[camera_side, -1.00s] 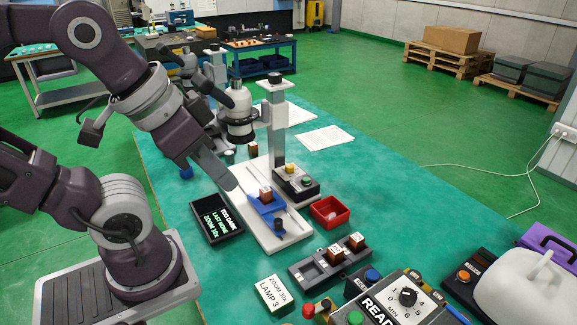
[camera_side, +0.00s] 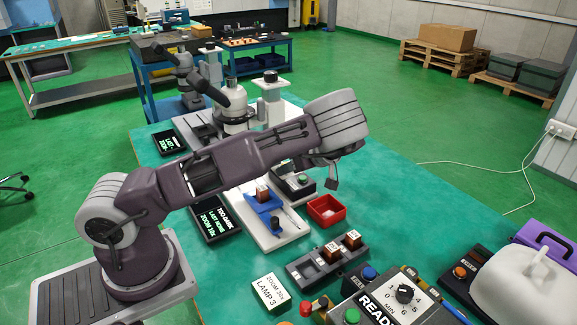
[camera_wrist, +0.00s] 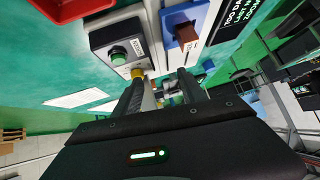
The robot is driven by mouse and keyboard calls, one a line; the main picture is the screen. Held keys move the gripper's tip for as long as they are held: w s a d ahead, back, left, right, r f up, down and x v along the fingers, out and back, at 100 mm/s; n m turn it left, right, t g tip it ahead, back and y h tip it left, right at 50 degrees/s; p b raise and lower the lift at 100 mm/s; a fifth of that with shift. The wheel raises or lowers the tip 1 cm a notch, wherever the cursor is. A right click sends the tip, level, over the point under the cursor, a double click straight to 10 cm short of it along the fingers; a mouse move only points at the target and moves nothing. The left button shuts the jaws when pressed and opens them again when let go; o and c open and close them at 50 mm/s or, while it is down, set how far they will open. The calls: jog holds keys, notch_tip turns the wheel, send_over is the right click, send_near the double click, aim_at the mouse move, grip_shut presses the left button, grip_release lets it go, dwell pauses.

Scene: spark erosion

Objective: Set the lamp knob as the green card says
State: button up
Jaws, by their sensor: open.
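The card (camera_side: 270,293), pale with a green edge, reads "ZOOM 20x" and "LAMP 3" at the table's front left. A grey control box (camera_side: 295,185) with a green button stands beside the microscope base. In the wrist view the box (camera_wrist: 107,37) shows the green button (camera_wrist: 118,55) and a yellow knob (camera_wrist: 138,72); I cannot tell if this is the lamp knob. My gripper (camera_wrist: 160,78) is open, its left fingertip close to the yellow knob; contact is unclear. The display (camera_side: 212,219) reads "TOO DARK, LAST NONE, ZOOM 10x".
A blue holder (camera_side: 263,203) with a copper-brown block sits on the white base (camera_side: 292,229). A red tray (camera_side: 326,211) lies to the right. The microscope column rises behind my arm. A dark block rack (camera_side: 310,270) and a dial box (camera_side: 404,294) stand in front.

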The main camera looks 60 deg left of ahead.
jog(key=w+f+y, duration=0.1)
jog(key=w+a+f+t+y, duration=0.1)
jog(key=w, duration=0.1)
jog(key=w+a+f+y, duration=0.1)
jog(key=y, duration=0.1)
jog(key=shift+w+a+f+t, duration=0.1)
jog(key=shift+w+a+t, duration=0.1)
jog(key=shift+t, duration=0.1)
jog(key=x, duration=0.7)
jog(key=shift+c, duration=0.4)
grip_shut()
